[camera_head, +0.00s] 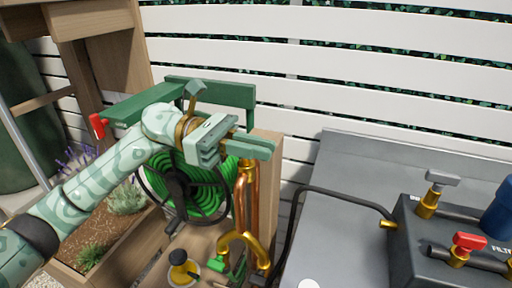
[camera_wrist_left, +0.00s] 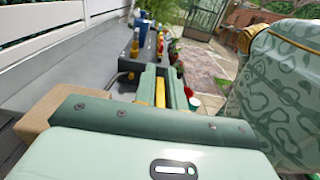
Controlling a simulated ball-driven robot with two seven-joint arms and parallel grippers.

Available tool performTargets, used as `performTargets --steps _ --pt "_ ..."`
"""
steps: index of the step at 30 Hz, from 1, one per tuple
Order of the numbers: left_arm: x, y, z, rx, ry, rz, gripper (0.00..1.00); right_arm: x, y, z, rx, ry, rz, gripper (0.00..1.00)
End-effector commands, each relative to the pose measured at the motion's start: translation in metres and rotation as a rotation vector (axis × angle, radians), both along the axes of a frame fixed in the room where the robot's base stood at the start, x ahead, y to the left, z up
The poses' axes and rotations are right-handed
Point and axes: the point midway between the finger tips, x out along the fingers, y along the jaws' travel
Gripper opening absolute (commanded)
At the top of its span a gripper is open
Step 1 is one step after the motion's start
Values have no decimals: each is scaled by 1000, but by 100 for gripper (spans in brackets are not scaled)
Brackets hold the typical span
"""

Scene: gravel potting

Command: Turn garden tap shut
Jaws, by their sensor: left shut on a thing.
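The garden tap's copper pipe (camera_head: 251,200) rises against the wooden post, with brass fittings near its top and a curved brass spout (camera_head: 250,243) lower down. My left gripper (camera_head: 262,146) reaches in from the left and is shut at the top of this pipe. In the left wrist view a yellow brass part (camera_wrist_left: 160,93) shows between the two green fingers. I take it for the tap's handle; the gripper covers most of it in the head view. My right gripper is in neither view.
A green hose reel (camera_head: 205,190) hangs close behind my left arm. A planter (camera_head: 130,225) stands below my arm.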

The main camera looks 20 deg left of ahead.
Motion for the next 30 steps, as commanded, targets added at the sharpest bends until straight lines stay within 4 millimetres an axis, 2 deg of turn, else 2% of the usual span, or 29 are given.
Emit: performTargets --steps 1,2,4,12,16,20,24,27,30 --pt "0 0 1 -1 -1 1 0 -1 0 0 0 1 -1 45" --pt "0 0 1 -1 -1 1 15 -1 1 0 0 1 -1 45" --pt "0 0 1 -1 -1 1 34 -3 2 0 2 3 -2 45" --pt "0 0 0 -1 -1 1 34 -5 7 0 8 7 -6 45" --pt "2 9 -4 1 2 2 34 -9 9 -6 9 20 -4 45" --pt "5 34 -9 1 5 5 34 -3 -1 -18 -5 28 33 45" --pt "9 73 -14 1 8 6 34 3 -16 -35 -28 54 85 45" --pt "10 97 -13 0 9 5 34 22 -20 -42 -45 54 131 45" --pt "8 106 -5 0 4 2 34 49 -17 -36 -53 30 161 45"
